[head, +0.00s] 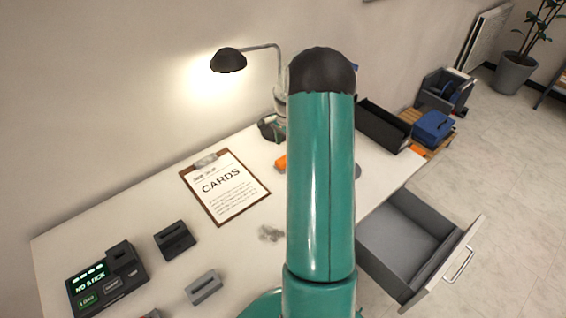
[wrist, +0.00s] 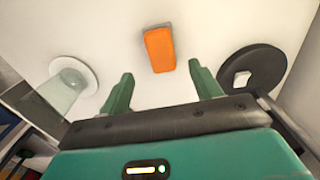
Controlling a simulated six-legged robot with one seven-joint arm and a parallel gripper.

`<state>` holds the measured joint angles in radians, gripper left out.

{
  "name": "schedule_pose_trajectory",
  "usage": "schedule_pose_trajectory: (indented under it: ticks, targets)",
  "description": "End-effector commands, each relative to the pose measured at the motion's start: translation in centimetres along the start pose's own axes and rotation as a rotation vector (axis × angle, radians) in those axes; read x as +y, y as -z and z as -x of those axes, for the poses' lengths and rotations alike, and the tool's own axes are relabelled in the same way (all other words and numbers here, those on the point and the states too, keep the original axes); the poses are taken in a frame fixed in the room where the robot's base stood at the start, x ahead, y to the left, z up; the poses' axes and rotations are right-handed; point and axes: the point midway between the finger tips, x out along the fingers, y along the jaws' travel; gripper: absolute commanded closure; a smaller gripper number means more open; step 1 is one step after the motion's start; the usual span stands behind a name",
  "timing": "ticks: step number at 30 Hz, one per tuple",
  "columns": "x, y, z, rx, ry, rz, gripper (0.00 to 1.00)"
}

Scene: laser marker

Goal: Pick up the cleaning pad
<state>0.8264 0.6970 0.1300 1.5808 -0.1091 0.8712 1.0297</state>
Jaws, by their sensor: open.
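An orange block with a greyish edge, which looks like the cleaning pad (wrist: 159,49), lies on the white surface at the upper middle of the wrist view. My gripper (wrist: 160,76) is open and empty, with its two green fingers spread wide. The pad shows beyond the fingertips, roughly centred between them and apart from both. In the head view, part of an orange thing (head: 281,162), likely the same pad, shows on the desk at the left edge of my arm. My green arm hides the gripper and the desk behind it there.
On the desk (head: 120,218) are a clipboard (head: 224,188), a lamp (head: 228,61), a control box (head: 106,278) and grey blocks. An open drawer (head: 405,235) juts out right.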

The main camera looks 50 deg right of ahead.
Motion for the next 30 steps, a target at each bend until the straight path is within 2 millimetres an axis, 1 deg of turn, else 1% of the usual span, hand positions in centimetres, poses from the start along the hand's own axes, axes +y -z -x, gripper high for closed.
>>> schedule_pose_trajectory:
  ticks: [1, 3, 8, 10, 15, 18, 21, 26, 30]
  targets:
    - [0.0, -0.1, -0.9, -0.002, -0.002, 0.001, 0.36]
    - [-0.1, -0.2, -1.7, -0.001, -0.001, 0.002, 0.36]
    - [-0.2, -0.3, -2.6, -0.001, 0.000, 0.003, 0.36]
    - [-0.3, -0.4, -3.2, -0.002, -0.001, 0.004, 0.36]
    - [-0.4, -0.5, -5.9, -0.003, -0.002, 0.004, 0.36]
    - [-0.6, -0.6, -7.1, -0.002, -0.001, 0.003, 0.36]
    - [-0.6, -0.5, -7.4, 0.000, 0.001, 0.004, 0.36]
    - [-0.6, -0.5, -7.4, 0.001, 0.001, 0.004, 0.36]
    - [-0.6, -0.5, -7.4, 0.000, 0.000, 0.004, 0.64]
